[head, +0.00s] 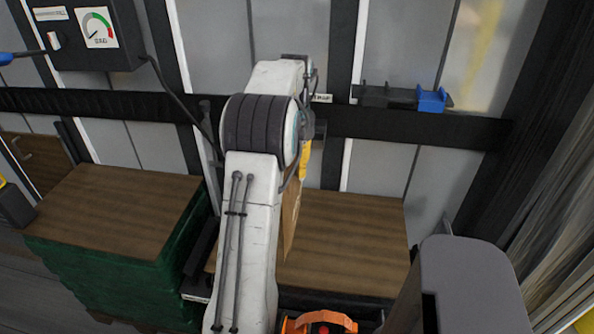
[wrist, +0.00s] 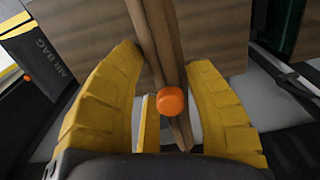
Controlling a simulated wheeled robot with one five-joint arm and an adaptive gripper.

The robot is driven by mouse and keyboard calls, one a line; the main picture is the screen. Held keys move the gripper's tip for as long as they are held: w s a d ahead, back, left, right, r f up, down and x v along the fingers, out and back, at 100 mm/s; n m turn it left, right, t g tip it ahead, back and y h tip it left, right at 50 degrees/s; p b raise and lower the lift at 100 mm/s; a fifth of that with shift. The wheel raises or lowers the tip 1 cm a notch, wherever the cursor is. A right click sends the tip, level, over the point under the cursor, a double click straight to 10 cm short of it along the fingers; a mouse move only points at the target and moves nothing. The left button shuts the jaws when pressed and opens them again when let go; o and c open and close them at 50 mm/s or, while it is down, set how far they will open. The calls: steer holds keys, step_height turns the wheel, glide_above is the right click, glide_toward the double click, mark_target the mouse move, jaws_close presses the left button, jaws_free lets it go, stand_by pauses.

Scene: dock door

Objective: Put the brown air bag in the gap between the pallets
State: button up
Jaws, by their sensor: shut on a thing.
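My gripper (head: 304,160) has yellow fingers and is shut on the brown air bag (head: 290,222), which hangs below it, partly hidden by my arm. In the wrist view the bag (wrist: 153,35) shows edge-on between the fingers (wrist: 160,60), with its orange valve (wrist: 172,102) near the palm. The left pallet load (head: 115,212) has a wooden top and green sides. The right pallet load (head: 350,240) has a wooden top; the bag is over or beside its left part, I cannot tell which. The gap (head: 200,262) lies between them, mostly hidden by my arm.
A gauge box (head: 98,28) with a cable hangs on the back wall at the left. A black rail (head: 425,130) crosses the wall, with a blue clip (head: 431,98) above it. An orange object (head: 320,322) is at the bottom. A box marked AIR BAG (wrist: 40,60) stands left in the wrist view.

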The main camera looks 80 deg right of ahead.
steer(key=d+f+p, duration=0.1)
steer(key=f+p, duration=0.3)
steer(key=d+f+p, duration=0.1)
steer(key=f+p, duration=0.2)
steer(key=shift+w+d, duration=0.1)
steer(key=shift+d, duration=0.2)
stand_by(0.4)
steer(key=shift+f, duration=0.1)
steer(key=o, duration=1.2)
